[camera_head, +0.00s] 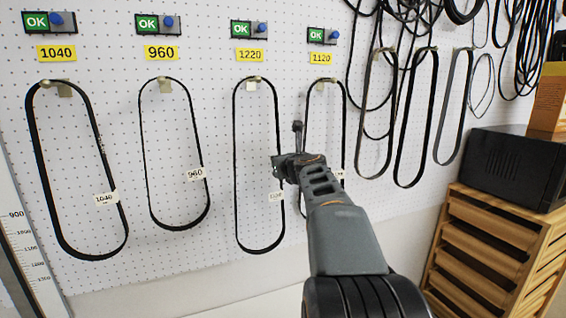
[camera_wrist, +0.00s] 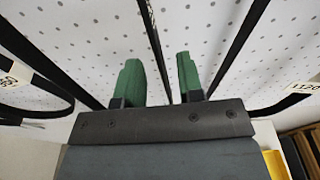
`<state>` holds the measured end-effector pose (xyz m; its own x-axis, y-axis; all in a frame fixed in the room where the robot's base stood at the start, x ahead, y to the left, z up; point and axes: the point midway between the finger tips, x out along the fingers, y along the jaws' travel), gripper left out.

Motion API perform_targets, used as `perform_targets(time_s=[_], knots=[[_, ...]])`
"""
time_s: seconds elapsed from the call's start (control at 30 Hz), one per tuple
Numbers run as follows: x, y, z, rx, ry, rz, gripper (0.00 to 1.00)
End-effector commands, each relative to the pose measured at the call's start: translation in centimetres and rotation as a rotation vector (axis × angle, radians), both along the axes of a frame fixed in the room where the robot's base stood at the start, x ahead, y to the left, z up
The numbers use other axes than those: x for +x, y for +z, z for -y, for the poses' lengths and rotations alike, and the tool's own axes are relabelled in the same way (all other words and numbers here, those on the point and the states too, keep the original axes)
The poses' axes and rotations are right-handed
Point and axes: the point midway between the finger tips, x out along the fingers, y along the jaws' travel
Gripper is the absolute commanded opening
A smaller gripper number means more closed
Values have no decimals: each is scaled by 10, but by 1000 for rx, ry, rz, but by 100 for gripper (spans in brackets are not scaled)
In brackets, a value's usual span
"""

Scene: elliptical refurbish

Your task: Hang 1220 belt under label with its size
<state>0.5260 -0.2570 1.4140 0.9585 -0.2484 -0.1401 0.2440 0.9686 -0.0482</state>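The 1220 belt (camera_head: 237,150) is a long black loop hanging from a peg under the yellow 1220 label (camera_head: 250,56). Its white tag (camera_head: 275,197) sits low on the right strand. My gripper (camera_head: 283,165) is in front of the pegboard at that strand. In the wrist view its two green fingers (camera_wrist: 160,80) are apart. A black strand (camera_wrist: 153,40), apparently the right side of the 1220 belt, runs between them without clear contact. The finger contact is hidden in the head view by my arm.
The 1040 belt (camera_head: 37,150), 960 belt (camera_head: 145,150) and 1120 belt (camera_head: 307,130) hang under their labels. Green OK displays (camera_head: 241,29) are above. More belts (camera_head: 401,130) hang at right. A black box (camera_head: 500,165) stands on a wooden slatted cabinet (camera_head: 485,235) at right.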

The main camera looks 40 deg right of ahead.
Motion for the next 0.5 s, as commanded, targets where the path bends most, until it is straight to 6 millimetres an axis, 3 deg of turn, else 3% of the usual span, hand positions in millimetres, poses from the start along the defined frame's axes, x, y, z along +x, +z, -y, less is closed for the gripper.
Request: perform_targets(time_s=[0.23,0.5], knots=[[-15,2,-3,-2,-1,2,35],[-67,10,-16,-3,-4,4,35]])
